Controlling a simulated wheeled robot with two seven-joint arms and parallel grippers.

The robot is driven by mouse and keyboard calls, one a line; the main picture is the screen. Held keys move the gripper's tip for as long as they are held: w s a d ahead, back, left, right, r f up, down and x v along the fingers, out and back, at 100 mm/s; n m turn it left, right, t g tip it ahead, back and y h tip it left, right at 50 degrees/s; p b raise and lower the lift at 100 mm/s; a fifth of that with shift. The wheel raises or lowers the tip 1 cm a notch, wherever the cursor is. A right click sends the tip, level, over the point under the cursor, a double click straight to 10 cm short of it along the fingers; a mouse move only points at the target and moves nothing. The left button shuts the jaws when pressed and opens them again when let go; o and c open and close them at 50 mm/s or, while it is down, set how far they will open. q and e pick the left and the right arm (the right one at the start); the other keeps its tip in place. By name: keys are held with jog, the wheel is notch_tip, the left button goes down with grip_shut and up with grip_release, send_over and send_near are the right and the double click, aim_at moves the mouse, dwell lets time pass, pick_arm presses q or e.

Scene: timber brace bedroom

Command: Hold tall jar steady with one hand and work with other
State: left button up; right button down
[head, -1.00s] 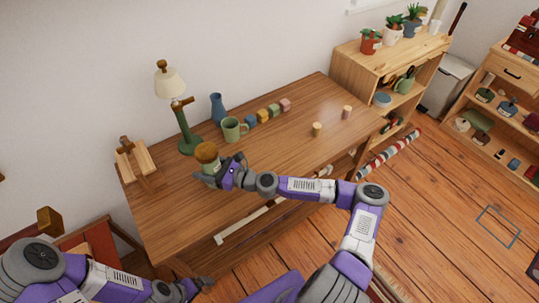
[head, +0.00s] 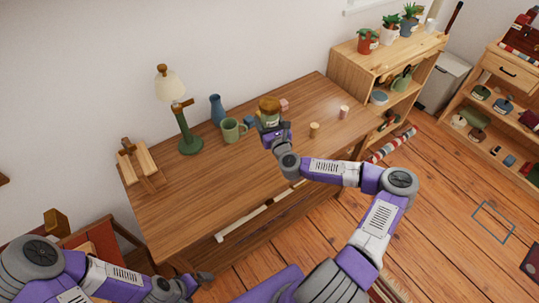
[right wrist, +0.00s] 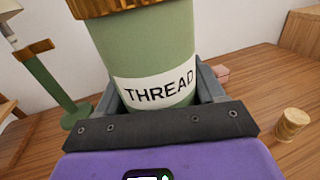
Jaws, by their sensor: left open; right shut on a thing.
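The tall jar (head: 269,106) is green with a brown wooden lid and a white label reading THREAD. It also shows large in the right wrist view (right wrist: 145,58). My right gripper (head: 271,130) is shut around the jar's lower body, with one grey finger on each side. The jar looks upright over the back middle of the desk (head: 215,190). I cannot tell whether its base touches the desk. My left gripper (head: 203,281) is open and empty, low in front of the desk's near edge, well away from the jar.
A green mug (head: 232,130), blue vase (head: 217,110) and green lamp (head: 188,140) stand left of the jar. A pink block (head: 284,105) shows behind it. A tan cylinder (head: 314,130) and a pinkish one (head: 343,112) stand right. The desk's front middle is clear.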

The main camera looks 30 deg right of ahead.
jog(key=shift+f, duration=0.1)
jog(key=shift+f+b, duration=0.7)
jog(key=shift+f, duration=1.7)
notch_tip(320, 180, down, 5)
jog(key=shift+b, duration=0.75)
jog(key=shift+f, duration=0.15)
jog(key=shift+c, duration=0.6)
grip_release()
